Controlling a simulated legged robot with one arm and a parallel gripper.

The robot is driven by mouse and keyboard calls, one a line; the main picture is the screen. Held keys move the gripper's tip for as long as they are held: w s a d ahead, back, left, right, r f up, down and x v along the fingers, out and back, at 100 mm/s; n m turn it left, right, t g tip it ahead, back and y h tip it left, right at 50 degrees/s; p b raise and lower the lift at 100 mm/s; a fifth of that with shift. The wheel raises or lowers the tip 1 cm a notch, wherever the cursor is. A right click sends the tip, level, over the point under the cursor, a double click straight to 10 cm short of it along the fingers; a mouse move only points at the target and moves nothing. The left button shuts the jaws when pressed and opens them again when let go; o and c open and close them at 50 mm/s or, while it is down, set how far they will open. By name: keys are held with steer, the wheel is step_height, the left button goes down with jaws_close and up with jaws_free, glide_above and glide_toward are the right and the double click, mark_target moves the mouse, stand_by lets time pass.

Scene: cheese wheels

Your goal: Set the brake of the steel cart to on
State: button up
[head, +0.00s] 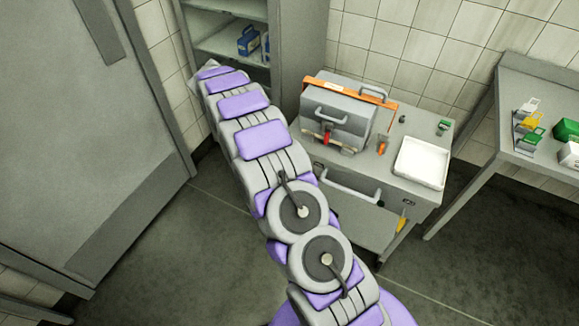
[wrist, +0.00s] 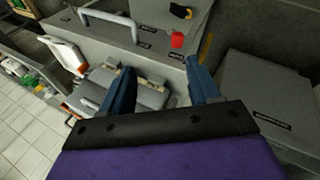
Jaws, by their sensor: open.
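The steel cart (head: 350,222) stands in the middle right of the head view, with a drawer handle (head: 348,188) on its front. A small yellow part (head: 402,222) shows low near its right edge; I cannot tell whether it is the brake. My gripper (wrist: 162,82) is open in the wrist view, its two blue fingers apart with nothing held between them. Beyond the fingers are a grey panel with a handle (wrist: 107,20), small dark labels and a red part (wrist: 177,39). The labels are too small to read. In the head view my gripper's fingers cannot be made out.
A grey box with an orange strap (head: 335,112) and a white tray (head: 421,163) sit on the cart top. An open shelf cabinet (head: 290,45) stands behind left, a table (head: 510,90) with small items at right. A door (head: 75,150) is at left; floor in front is bare.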

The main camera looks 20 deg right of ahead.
steer(key=w+f+m+h, duration=0.2)
steer(key=w+f, duration=0.3)
steer(key=f, duration=0.5)
steer(key=b+x, duration=0.1)
steer(key=x, duration=0.8)
steer(key=b+x, duration=0.2)
steer(key=x, duration=0.7)
steer(key=shift+w+d+f+b, duration=0.1)
steer(key=shift+d+b, duration=0.2)
steer(key=shift+d, duration=0.25)
steer(key=shift+a, duration=0.4)
steer(key=shift+c, duration=0.5)
steer(key=shift+d, duration=0.2)
steer(key=c, duration=0.6)
steer(key=shift+a, duration=0.1)
jaws_close()
